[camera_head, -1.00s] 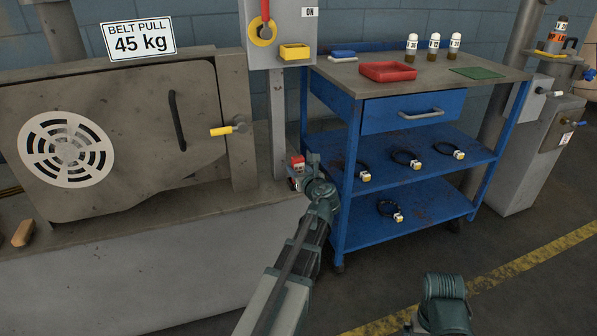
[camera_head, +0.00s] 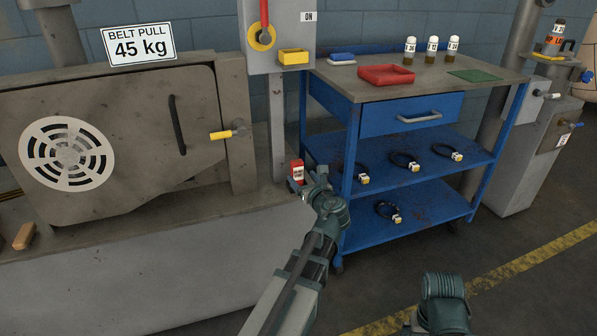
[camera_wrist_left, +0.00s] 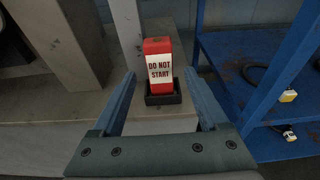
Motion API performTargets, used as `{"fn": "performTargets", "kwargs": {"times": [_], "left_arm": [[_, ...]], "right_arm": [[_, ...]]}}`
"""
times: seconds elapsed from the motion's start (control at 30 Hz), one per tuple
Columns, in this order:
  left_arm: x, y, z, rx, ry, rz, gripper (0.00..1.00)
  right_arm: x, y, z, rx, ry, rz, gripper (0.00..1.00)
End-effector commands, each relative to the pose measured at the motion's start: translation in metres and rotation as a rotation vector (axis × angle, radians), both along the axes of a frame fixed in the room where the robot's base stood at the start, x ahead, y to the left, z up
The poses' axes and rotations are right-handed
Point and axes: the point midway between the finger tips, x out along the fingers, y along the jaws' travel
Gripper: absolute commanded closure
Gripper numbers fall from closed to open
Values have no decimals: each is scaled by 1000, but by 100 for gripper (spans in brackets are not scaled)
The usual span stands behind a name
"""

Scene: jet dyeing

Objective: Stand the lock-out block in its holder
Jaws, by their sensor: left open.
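The lock-out block (camera_wrist_left: 159,64) is red with a white "DO NOT START" label. It stands upright in its low black holder (camera_wrist_left: 163,99) on the grey ledge, as the left wrist view shows. The block also shows in the head view (camera_head: 297,169), beside the post under the switch box. My left gripper (camera_wrist_left: 160,76) is open, its fingers apart on either side in the wrist view, drawn back on the near side with visible gaps to the block. In the head view my left gripper (camera_head: 308,187) partly hides the holder. My right gripper does not show; only part of that arm does.
A blue trolley (camera_head: 415,192) with several looped tags on its shelves stands close to the right of my left gripper. The grey machine (camera_head: 110,140) with a yellow-handled lever is on the left. A switch box (camera_head: 277,30) with a yellow bin is above.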

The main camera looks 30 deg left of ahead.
Motion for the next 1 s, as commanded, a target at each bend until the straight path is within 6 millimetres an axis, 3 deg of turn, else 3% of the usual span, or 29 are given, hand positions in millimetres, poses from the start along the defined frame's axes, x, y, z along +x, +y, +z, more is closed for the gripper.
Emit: {"fn": "performTargets", "kwargs": {"times": [0.2, 0.4, 0.83, 1.0], "left_arm": [[-28, -30, 9, 0, 0, -2, 23], [-37, -43, 12, 0, 0, 0, 23], [-38, -45, 12, 0, 0, 1, 23], [-29, -35, 8, -1, 1, 4, 23]], "right_arm": [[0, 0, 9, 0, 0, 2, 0], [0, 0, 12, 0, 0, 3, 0], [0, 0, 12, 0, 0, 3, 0], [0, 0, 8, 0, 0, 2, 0]]}}
